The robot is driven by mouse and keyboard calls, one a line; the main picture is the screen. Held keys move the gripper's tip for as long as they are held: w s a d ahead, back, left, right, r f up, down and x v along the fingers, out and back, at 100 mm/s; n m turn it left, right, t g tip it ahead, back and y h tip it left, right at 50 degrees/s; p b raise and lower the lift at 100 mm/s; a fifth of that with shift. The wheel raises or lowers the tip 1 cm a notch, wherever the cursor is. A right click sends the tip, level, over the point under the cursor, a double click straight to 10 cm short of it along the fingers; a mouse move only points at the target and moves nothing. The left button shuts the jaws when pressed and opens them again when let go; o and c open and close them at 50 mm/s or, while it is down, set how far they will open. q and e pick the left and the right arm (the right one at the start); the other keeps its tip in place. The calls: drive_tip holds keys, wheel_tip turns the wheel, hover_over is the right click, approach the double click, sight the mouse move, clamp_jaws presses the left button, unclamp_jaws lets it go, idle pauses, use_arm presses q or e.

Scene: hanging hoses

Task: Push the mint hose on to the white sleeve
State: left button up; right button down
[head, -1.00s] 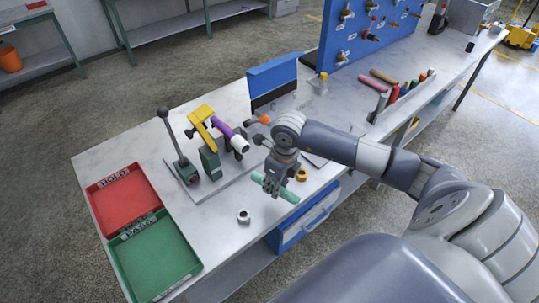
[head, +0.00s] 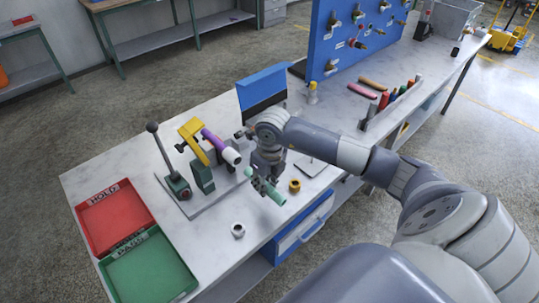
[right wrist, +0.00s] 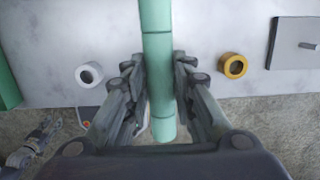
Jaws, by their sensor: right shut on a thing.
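The mint hose (head: 274,194) is a short pale green tube, held in my right gripper (head: 262,178) above the bench's front part. In the right wrist view the mint hose (right wrist: 157,60) runs up and down between both fingers of my right gripper (right wrist: 160,85), which are shut on it. The white sleeve (head: 231,156) sits at the near end of a purple tube (head: 214,140) in the yellow-topped clamp fixture (head: 193,132). The hose's upper end is apart from the sleeve, to its lower right. My left gripper is not in view.
A black-knobbed lever (head: 163,150) stands left of the clamp. A red tray (head: 97,190) and a green tray (head: 118,290) lie at the bench's left end. A white ring (head: 238,230) and a brass ring (head: 295,186) lie near the hose. A blue pegboard (head: 330,55) stands behind.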

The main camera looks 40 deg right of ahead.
sight(248, 169)
drive_tip(key=shift+w+a+b, duration=0.2)
drive_tip(key=shift+w+b, duration=0.55)
drive_tip(key=shift+w, duration=1.1)
drive_tip(key=shift+w+b, duration=0.45)
drive_tip(key=shift+b, duration=0.05)
idle(0.8)
drive_tip(key=shift+w+a+b, duration=0.1)
drive_tip(key=shift+w+b, duration=0.95)
drive_tip(key=shift+w, duration=0.1)
idle(1.8)
drive_tip(key=shift+w+r, duration=0.15)
drive_tip(key=shift+r, duration=0.05)
drive_tip(key=c, duration=1.3)
unclamp_jaws()
drive_tip(key=shift+w, duration=0.1)
drive_tip(key=shift+f, duration=0.1)
